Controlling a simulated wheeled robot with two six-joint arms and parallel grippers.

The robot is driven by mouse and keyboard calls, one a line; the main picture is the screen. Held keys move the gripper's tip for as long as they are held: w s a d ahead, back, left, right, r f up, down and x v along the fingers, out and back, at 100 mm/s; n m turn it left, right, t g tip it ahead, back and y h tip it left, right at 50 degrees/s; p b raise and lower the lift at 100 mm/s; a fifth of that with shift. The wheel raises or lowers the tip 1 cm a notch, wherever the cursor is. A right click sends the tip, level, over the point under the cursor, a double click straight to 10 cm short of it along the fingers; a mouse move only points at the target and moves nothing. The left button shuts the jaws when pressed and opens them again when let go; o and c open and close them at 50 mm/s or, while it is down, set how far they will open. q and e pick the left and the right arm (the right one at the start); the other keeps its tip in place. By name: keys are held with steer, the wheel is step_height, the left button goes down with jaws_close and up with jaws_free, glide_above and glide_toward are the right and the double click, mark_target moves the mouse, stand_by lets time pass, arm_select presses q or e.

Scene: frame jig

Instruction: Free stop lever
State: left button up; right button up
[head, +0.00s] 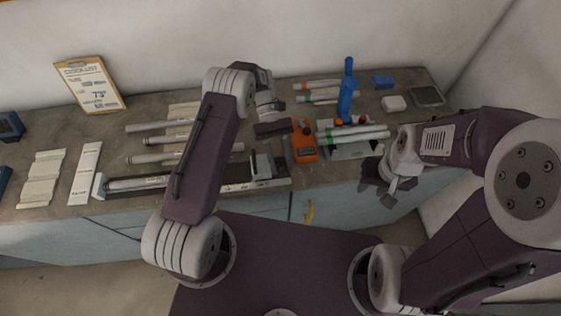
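A long low jig (235,187) lies along the front of the bench, with a tube (135,184) on its left part and a grey block (266,167) at its right end. I cannot make out a stop lever for certain. My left gripper (273,129) hangs above the bench just behind the grey block, apart from it in the picture; its fingers are too small and dark to tell their opening. My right gripper (378,190) is at the bench's front edge, right of the jig, with its fingers apart and nothing seen between them. My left arm hides part of the jig.
An orange tool (303,145) stands right of the grey block. More tubes (152,140) and pale strips (42,178) lie left. A clipboard (91,84) leans on the wall.

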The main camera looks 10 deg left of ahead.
arm_select(q)
steer(key=shift+r, duration=0.1)
steer(key=shift+r, duration=0.3)
step_height(320, 180, up, 3)
steer(key=shift+r+b, duration=0.1)
steer(key=shift+b, duration=0.55)
steer(key=s+d+r+b, duration=0.1)
steer(key=s+d+r, duration=0.3)
steer(key=d+r, duration=0.3)
steer(key=d, duration=0.4)
steer(key=shift+b, duration=0.35)
steer(key=shift+c, duration=0.3)
